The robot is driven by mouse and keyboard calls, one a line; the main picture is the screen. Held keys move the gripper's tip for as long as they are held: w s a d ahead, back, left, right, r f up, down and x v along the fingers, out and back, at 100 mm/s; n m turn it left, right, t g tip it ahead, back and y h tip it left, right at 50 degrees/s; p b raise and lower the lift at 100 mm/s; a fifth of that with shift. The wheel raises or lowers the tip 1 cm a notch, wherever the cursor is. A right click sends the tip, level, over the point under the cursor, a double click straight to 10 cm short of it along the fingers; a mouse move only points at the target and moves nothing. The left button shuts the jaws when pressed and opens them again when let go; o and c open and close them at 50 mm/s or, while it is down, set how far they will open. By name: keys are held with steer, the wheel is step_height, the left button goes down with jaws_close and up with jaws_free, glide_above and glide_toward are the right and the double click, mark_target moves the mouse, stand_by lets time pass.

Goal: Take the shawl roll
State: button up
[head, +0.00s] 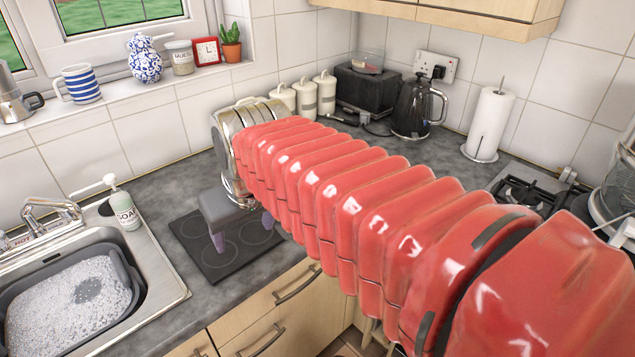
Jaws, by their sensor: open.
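I see nothing that is clearly a shawl roll; it may be hidden behind my red arm or out of view. The only roll I can make out is a white paper roll (490,124) upright on a holder at the back right. My gripper (243,234) is grey with two purple-tipped fingers spread apart. It points down, with nothing visible between the fingers, over a dark panel with ring marks (194,231) on the counter. How high it is above the panel I cannot tell.
A sink tub of suds (70,304) is at the lower left, with a soap bottle (124,208) behind it. Canisters (304,98), a black bread bin (366,88) and a kettle (412,105) line the back wall. My arm hides much of the right counter.

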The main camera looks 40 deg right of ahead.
steer(key=w+d+r+m+g, duration=0.1)
steer(key=w+d+m, duration=0.1)
steer(key=w+d, duration=1.05)
steer(key=shift+m+g+h, duration=0.3)
steer(key=shift+m+g, duration=0.2)
steer(key=shift+m, duration=0.1)
steer(key=d+f, duration=0.1)
steer(key=d, duration=0.5)
steer(key=w+d+f, duration=0.1)
steer(key=d, duration=0.5)
steer(key=w+d+f, duration=0.1)
steer(key=d+f, duration=0.1)
steer(key=d, duration=0.4)
steer(key=shift+x, duration=4.3)
steer(key=shift+a, duration=0.1)
steer(key=shift+x, duration=2.6)
steer(key=shift+s, duration=0.1)
